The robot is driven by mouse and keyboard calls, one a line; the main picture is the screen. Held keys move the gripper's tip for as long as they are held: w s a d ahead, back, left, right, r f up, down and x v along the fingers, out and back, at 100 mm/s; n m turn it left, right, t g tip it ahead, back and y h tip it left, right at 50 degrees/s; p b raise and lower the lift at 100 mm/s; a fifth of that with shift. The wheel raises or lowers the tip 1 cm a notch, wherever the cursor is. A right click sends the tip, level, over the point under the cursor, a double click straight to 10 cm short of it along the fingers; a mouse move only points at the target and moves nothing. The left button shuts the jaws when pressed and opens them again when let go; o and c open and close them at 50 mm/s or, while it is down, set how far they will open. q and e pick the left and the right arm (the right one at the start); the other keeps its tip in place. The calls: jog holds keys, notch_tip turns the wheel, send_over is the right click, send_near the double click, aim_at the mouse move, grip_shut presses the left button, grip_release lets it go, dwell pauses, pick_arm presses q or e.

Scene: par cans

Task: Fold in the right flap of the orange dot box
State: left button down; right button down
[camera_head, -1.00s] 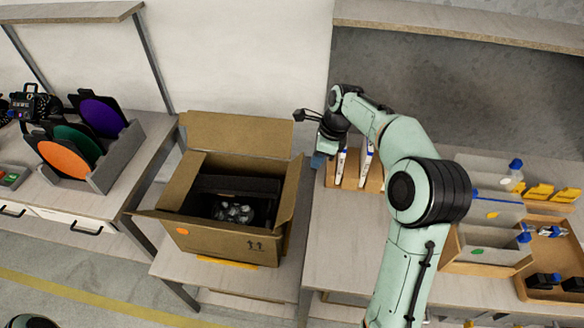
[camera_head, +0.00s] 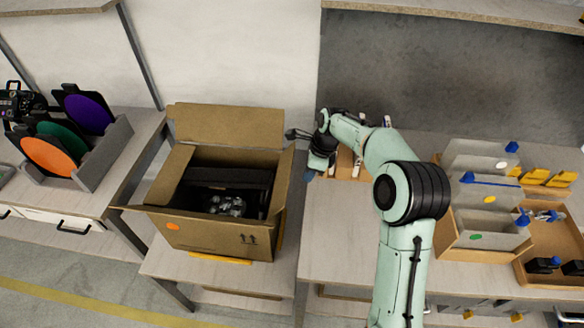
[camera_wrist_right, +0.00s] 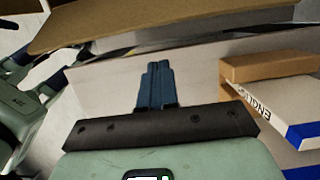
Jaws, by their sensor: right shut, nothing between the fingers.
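The cardboard box with the orange dot (camera_head: 200,235) stands open on the bench in the head view. Its right flap (camera_head: 284,180) stands up, leaning slightly outward. The back flap (camera_head: 228,126) is raised too. Inside are a black insert and a clear-looking lumpy item (camera_head: 228,206). My right gripper (camera_head: 309,174) is shut and empty, just right of the right flap, outside the box; I cannot tell whether they touch. In the right wrist view its blue fingers (camera_wrist_right: 155,85) are pressed together. My left gripper is out of view.
A wooden holder with white packs stands just behind my right gripper; a white and blue pack (camera_wrist_right: 275,110) shows in the wrist view. Grey bins (camera_head: 485,225) stand at right. A rack with coloured discs (camera_head: 95,165) stands at left. Bare bench lies right of the box.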

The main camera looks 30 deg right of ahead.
aim_at(290, 170)
jog(key=shift+w, duration=0.1)
